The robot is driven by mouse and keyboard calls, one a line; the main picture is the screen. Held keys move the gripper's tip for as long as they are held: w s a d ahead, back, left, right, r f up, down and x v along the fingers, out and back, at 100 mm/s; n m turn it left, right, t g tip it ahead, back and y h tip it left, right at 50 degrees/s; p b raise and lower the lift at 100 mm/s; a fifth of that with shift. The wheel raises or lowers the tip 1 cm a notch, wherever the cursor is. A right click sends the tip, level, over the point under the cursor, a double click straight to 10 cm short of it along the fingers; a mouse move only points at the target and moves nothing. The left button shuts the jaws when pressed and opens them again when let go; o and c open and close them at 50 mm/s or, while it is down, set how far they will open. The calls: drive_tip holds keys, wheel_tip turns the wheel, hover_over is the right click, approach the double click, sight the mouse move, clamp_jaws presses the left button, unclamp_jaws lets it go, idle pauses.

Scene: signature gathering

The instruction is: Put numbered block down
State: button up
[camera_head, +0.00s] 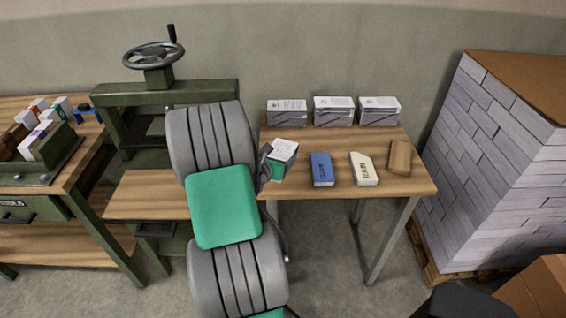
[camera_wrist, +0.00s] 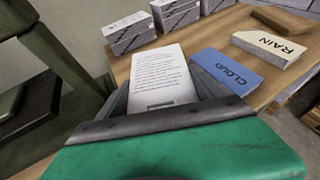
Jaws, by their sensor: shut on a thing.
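The numbered block (camera_head: 284,150) is a small block with a white printed top, at the left end of the right-hand wooden table (camera_head: 408,186). In the wrist view its white text-covered face (camera_wrist: 160,75) fills the space between the jaws. I can make out no number on it. My gripper (camera_head: 271,160) is shut on this block. It also shows in the wrist view (camera_wrist: 162,100), with a finger along each side of the block. Whether the block's underside touches the tabletop is hidden.
A blue CLOUD block (camera_head: 322,169), a cream RAIN block (camera_head: 363,169) and a brown block (camera_head: 400,157) lie to the right. Three grey boxes (camera_head: 334,111) line the back. A green press (camera_head: 160,95) stands left, and a tall brick-patterned stack (camera_head: 490,150) stands right.

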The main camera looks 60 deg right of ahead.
drive_tip(key=d+f, duration=0.1)
drive_tip(key=w+d+f, duration=0.1)
drive_tip(key=f, duration=0.1)
drive_tip(key=shift+d+f, duration=0.25)
drive_tip(key=shift+d, duration=0.15)
wheel_tip(320, 180, down, 2)
drive_tip(key=shift+f+p, duration=0.25)
drive_tip(key=shift+p, duration=0.15)
drive_tip(key=shift+f, duration=0.3)
drive_tip(key=o, duration=1.7)
drive_tip(key=shift+o, duration=0.2)
